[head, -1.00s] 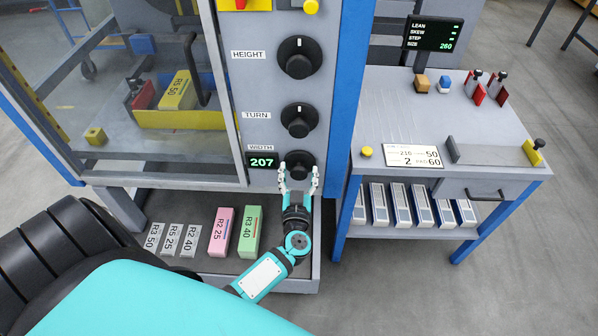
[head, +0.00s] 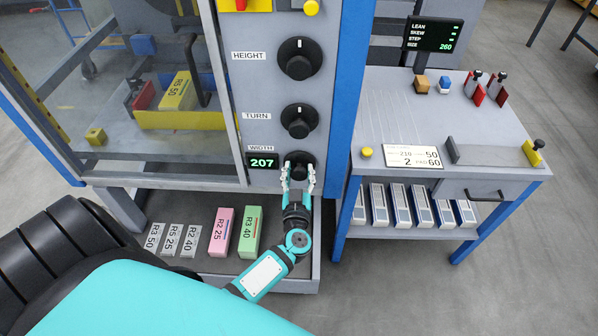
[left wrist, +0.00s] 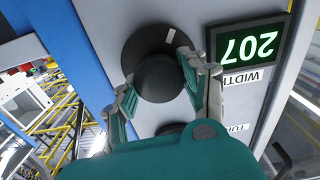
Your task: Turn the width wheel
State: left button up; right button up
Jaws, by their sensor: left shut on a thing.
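The black width wheel (head: 301,159) sits low on the grey machine panel, under the TURN and HEIGHT knobs. It also shows in the left wrist view (left wrist: 158,60), with a pale mark on its rim. The width display (head: 263,162) beside it reads 207. My left gripper (head: 299,172) comes from below, and its two fingers are shut on the wheel's raised hub. In the left wrist view the fingers lie on either side of the hub (left wrist: 160,80). Part of the wheel is hidden behind the fingers. My right gripper is not in view.
The TURN knob (head: 299,120) and HEIGHT knob (head: 300,58) are above. A side table (head: 400,110) with a card, small blocks and a screen reading 260 stands to the right. Labelled blocks (head: 221,232) stand on the shelf below, left of my arm.

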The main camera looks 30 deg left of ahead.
pick_arm(q)
jog(key=shift+n, duration=1.1)
jog(key=o, duration=1.2)
jog(key=shift+c, duration=0.2)
jog(key=shift+s+d+f, duration=0.1)
jog(key=shift+s+d, duration=0.15)
jog(key=shift+s, duration=0.2)
jog(key=v, duration=1.1)
jog(key=shift+d, duration=0.1)
